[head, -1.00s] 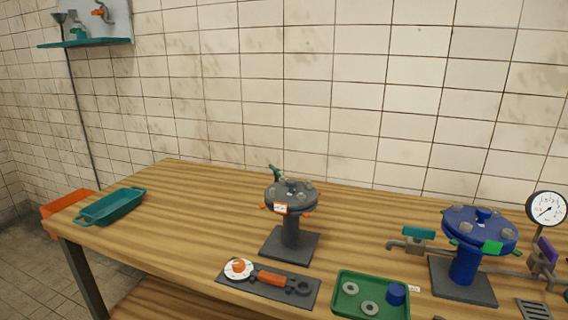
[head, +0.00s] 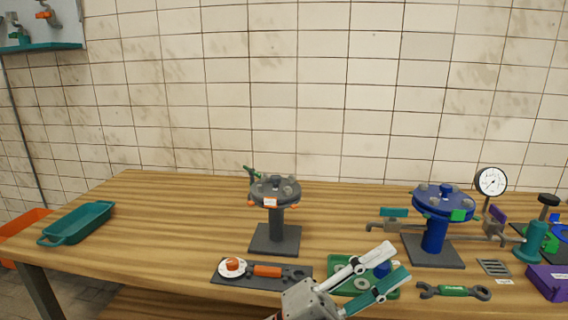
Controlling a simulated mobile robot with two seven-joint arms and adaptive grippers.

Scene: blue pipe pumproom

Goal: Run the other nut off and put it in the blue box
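My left gripper (head: 396,262) reaches in from the bottom, fingers spread and empty, pointing up and right over the green tray (head: 337,264). A grey flange (head: 275,189) with bolts and nuts around its rim stands on a post at the middle. A blue flange (head: 444,202) with similar fasteners stands to the right. I cannot tell which nut is meant. The tray holds grey rings and a small blue cup (head: 383,269), partly hidden by my gripper. A blue object (head: 560,231) is cut off at the right edge; I cannot tell whether it is a box. My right gripper is out of view.
A green-handled wrench (head: 453,291) lies at the front right, near a purple box (head: 548,281). A dark mat with an orange-handled tool (head: 267,271) lies at the front middle. A gauge (head: 491,181) stands behind. The left bench is clear up to a teal tray (head: 78,224).

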